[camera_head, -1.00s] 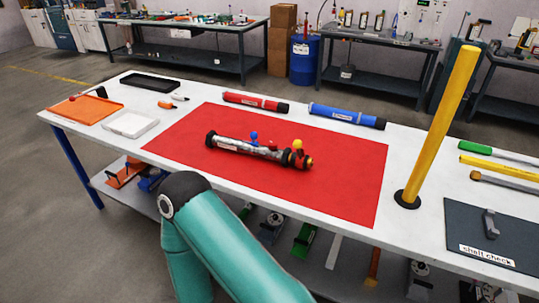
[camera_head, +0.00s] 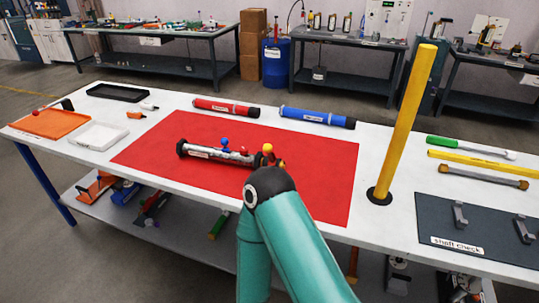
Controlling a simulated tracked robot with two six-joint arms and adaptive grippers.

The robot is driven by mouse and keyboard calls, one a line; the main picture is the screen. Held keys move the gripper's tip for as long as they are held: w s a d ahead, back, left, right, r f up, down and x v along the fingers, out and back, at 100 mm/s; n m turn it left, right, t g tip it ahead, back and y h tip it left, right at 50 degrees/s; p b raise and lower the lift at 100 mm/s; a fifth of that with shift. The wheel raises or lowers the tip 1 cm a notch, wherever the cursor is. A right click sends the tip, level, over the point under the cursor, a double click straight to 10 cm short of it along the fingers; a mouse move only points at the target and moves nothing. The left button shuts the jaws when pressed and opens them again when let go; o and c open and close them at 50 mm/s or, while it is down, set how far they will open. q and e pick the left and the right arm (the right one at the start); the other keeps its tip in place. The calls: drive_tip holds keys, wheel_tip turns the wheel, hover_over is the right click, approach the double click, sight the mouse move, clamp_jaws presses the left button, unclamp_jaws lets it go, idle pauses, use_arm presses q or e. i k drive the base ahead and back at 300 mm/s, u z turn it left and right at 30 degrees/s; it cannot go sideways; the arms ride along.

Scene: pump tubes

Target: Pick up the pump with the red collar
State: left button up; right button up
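A silver tube-shaped pump (camera_head: 203,152) with black ends lies on the red mat (camera_head: 150,160). It carries a blue knob, a red knob and a yellow knob near its right part. A red tube (camera_head: 226,107) with a black right end and a white label lies behind the mat. A blue tube (camera_head: 317,117) with a black end lies to its right. I cannot tell for sure which of these carries the red collar. One of my teal arms rises from below, and its elbow partly covers the silver pump's right end. Neither gripper is in view.
A yellow post (camera_head: 405,120) stands upright on the table's right part, near a dark shaft check board (camera_head: 470,245) and several long tools. An orange tray (camera_head: 48,125), a white tray (camera_head: 98,137) and a black tray (camera_head: 117,93) are at left.

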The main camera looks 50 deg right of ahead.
sight(184, 147)
drive_tip(key=z, duration=0.55)
drive_tip(key=i, duration=1)
